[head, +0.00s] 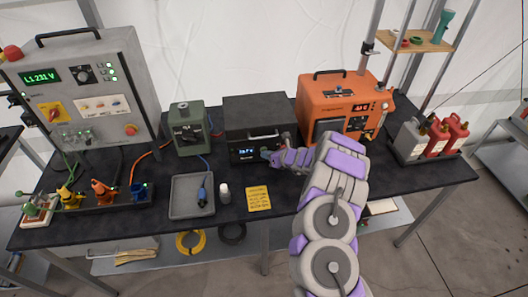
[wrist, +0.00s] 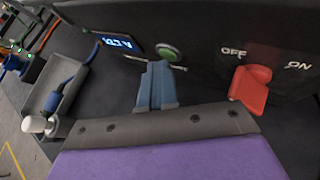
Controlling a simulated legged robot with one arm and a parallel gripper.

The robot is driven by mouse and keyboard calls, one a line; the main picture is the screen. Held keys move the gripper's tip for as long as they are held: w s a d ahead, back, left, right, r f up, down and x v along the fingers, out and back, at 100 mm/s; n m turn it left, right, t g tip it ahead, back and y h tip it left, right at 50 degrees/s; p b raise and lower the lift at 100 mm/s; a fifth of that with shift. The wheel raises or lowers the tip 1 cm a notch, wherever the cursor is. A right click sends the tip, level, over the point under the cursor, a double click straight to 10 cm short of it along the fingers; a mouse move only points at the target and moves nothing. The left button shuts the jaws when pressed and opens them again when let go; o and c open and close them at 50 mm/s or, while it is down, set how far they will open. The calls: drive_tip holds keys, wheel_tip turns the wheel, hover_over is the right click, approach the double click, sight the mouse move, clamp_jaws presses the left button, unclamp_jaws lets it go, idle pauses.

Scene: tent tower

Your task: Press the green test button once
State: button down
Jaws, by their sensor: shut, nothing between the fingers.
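The round green button (wrist: 167,52) sits on the front of a dark box, between a lit display and a red switch in the wrist view. The black box (head: 258,112) stands mid-table in the head view, where my arm hides part of its front. My gripper (head: 268,156) is at that front. Its blue fingers (wrist: 158,68) are shut and empty, with tips just below the green button in the wrist view. I cannot tell whether they touch the panel.
The red OFF/ON switch (wrist: 250,88) is right of the fingers. The lit display (wrist: 118,43) is left of the button. An orange unit (head: 340,100) stands at right.

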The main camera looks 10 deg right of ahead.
drive_tip(key=shift+s, duration=0.1)
drive_tip(key=shift+s+b, duration=0.5)
drive_tip(key=shift+s, duration=0.2)
drive_tip(key=shift+s, duration=0.1)
drive_tip(key=shift+s+f+b, duration=0.1)
drive_tip(key=shift+s+b, duration=0.25)
drive_tip(key=shift+s, duration=0.3)
drive_tip(key=shift+s+b, duration=0.3)
drive_tip(key=shift+s, duration=0.4)
drive_tip(key=shift+s+b, duration=0.3)
drive_tip(key=shift+s, duration=0.85)
